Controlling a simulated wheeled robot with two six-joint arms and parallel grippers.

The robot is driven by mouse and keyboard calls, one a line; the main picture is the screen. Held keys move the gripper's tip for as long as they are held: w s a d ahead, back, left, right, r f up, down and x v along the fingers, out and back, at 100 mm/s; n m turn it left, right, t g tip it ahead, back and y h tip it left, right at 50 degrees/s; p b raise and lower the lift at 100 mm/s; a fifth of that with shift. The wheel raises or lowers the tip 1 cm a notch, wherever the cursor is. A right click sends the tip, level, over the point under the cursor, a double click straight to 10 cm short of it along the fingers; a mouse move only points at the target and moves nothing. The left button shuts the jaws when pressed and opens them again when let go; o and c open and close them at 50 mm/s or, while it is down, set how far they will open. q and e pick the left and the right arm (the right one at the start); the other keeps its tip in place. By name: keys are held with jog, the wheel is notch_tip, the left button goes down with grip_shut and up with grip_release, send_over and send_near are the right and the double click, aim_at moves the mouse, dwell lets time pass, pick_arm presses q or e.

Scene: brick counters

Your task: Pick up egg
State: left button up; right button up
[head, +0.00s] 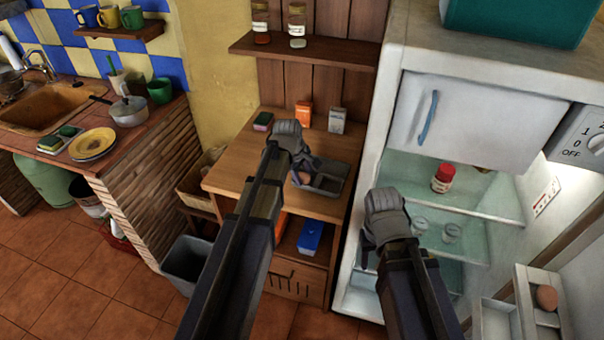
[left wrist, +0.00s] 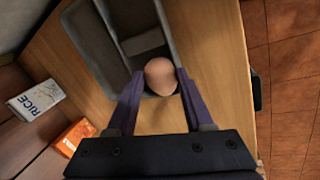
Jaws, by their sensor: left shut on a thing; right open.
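A brown egg (left wrist: 160,76) is between the two purple fingers of my left gripper (left wrist: 156,92), which is shut on it. In the head view the egg (head: 304,178) shows in small part beside the left gripper (head: 302,166). It is at the near end of a dark grey tray (head: 332,184) on the wooden counter; I cannot tell whether it is lifted clear. The tray also shows in the left wrist view (left wrist: 88,34). Another brown egg (head: 546,297) sits in the fridge door shelf. My right gripper (head: 384,215) is open in front of the fridge; its fingertips are mostly hidden.
The open fridge (head: 377,130) stands at right, with a red-lidded jar (head: 443,179) and glasses (head: 451,232) on its shelves. A rice box (head: 337,121), an orange box (head: 304,113) and a sponge (head: 263,121) stand at the back of the wooden counter (head: 232,172).

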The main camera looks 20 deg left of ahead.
aim_at(304, 174)
pick_arm(q)
jog(key=shift+w+d+r+p, duration=0.1)
jog(key=shift+d+r+p, duration=0.05)
jog(key=shift+d+p, duration=0.25)
jog(key=shift+w+r+p, duration=0.55)
jog(key=shift+r+p, duration=0.3)
jog(key=shift+p, duration=0.4)
jog(key=shift+c, duration=0.2)
jog(key=p+v, duration=0.3)
jog(key=w+p+v, duration=0.1)
jog(key=p+v, duration=0.2)
jog(key=shift+w+r, duration=0.2)
jog(key=shift+r, duration=0.2)
pick_arm(e)
notch_tip(304, 174, up, 9)
jog(key=w, duration=0.1)
jog(key=shift+f, duration=0.15)
